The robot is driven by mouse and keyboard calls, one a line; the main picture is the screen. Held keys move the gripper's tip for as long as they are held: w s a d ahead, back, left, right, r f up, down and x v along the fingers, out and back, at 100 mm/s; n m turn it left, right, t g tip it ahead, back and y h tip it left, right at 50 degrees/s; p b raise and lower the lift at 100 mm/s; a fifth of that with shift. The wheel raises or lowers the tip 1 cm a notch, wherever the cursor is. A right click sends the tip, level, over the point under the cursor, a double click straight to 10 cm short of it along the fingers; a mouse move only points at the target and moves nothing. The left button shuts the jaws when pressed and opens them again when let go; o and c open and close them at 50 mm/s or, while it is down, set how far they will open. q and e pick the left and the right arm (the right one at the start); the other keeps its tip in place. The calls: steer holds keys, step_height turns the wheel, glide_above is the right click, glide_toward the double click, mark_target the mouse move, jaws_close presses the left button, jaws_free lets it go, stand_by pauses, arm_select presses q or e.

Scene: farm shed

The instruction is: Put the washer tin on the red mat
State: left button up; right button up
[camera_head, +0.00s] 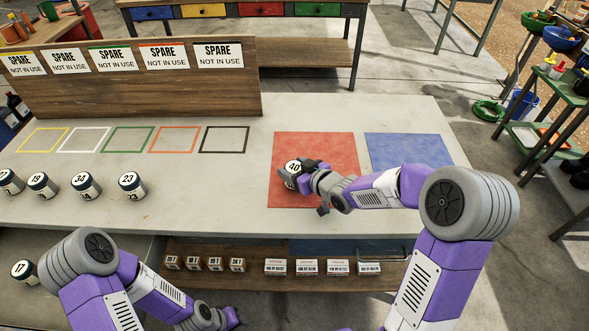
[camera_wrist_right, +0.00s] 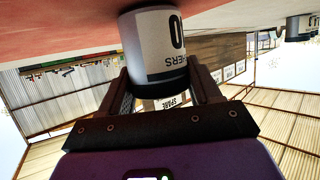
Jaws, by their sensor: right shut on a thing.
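The washer tin (camera_head: 292,172) has a white label, a dark band and the number 40 on its lid. It is on or just above the left part of the red mat (camera_head: 318,148); I cannot tell if it touches. My right gripper (camera_head: 301,178) is shut on it. In the right wrist view the tin (camera_wrist_right: 153,45), its label ending in "ERS", sits between the two fingers (camera_wrist_right: 163,84), against the red surface. My left gripper (camera_head: 228,319) is low at the bottom edge, in front of the table, its fingers too unclear to read.
A blue mat (camera_head: 410,150) lies right of the red mat. Several numbered tins (camera_head: 82,186) stand at the left of the table, one lower (camera_head: 24,270). Coloured outlines (camera_head: 128,139) lie before a wooden board (camera_head: 130,95) with "spare" labels. Small boxes (camera_head: 275,266) sit on a lower shelf.

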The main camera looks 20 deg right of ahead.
steer(key=shift+f, duration=0.2)
steer(key=o, duration=1.1)
steer(key=shift+r, duration=0.1)
steer(key=shift+r, duration=0.2)
steer(key=p+v, duration=0.3)
steer(key=v, duration=0.9)
steer(key=shift+p, duration=0.35)
steer(key=shift+f, duration=0.1)
